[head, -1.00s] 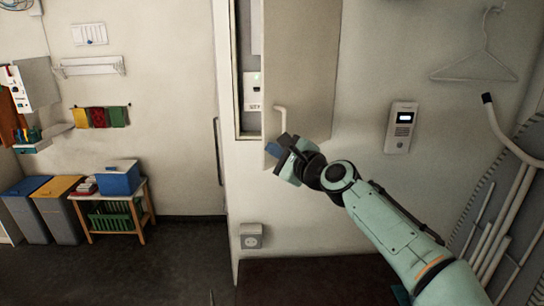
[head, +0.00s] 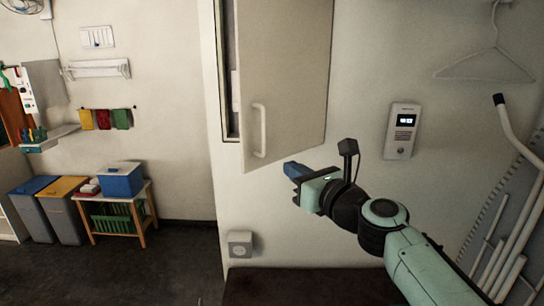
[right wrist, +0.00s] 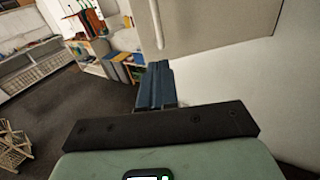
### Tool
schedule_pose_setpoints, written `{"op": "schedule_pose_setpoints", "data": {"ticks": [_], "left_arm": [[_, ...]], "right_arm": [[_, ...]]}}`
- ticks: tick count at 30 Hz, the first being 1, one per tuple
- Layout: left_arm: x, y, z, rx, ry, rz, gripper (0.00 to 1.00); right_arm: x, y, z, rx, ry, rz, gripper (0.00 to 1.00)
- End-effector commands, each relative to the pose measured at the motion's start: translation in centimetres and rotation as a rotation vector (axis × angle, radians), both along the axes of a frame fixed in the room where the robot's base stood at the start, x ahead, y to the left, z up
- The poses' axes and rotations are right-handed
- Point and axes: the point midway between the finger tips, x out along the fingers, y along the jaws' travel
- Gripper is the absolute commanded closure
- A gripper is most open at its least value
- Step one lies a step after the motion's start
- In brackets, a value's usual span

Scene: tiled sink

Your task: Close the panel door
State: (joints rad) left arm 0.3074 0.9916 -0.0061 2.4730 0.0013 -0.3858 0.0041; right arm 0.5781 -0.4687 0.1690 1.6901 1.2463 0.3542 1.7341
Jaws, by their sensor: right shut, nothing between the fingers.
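The panel door (head: 286,75) is a pale, flat door on the wall in the head view. It stands partly open, with a dark gap and frame (head: 231,80) showing along its left side. Its white bar handle (head: 259,130) is near the lower left corner. My right gripper (head: 291,170) is shut and empty, just below and right of the door's lower edge, apart from the handle. In the right wrist view the blue fingers (right wrist: 155,85) are together, below the door (right wrist: 205,22) and its handle (right wrist: 157,24). My left gripper is not in view.
A wall intercom (head: 402,131) is right of the door, with a hanger (head: 485,65) above and white rails (head: 510,215) at the right. A socket (head: 240,243) is low on the wall. Bins (head: 62,208) and a small table (head: 118,203) stand at left.

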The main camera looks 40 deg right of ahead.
Motion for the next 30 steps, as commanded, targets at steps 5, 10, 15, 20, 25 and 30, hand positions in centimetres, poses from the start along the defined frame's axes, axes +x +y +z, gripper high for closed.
{"op": "schedule_pose_setpoints", "data": {"ticks": [5, 10, 15, 20, 25, 30], "left_arm": [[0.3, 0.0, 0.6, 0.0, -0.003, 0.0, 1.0], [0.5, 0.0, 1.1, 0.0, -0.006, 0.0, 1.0], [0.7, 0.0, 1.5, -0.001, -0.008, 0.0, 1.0], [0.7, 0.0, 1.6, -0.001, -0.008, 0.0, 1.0], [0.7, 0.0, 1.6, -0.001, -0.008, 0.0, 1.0], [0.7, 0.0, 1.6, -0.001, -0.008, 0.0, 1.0]], "right_arm": [[4.1, -0.7, 0.0, -0.001, 0.003, -0.001, 1.0], [6.9, -1.0, 0.0, 0.0, 0.001, -0.001, 1.0], [8.5, -1.2, 0.0, -0.002, 0.0, -0.001, 1.0], [8.9, -1.2, -0.1, -0.003, 0.0, -0.001, 1.0], [8.9, -1.2, -0.1, -0.003, 0.0, -0.001, 1.0], [9.0, -1.2, -0.1, -0.003, 0.0, -0.001, 1.0]]}}
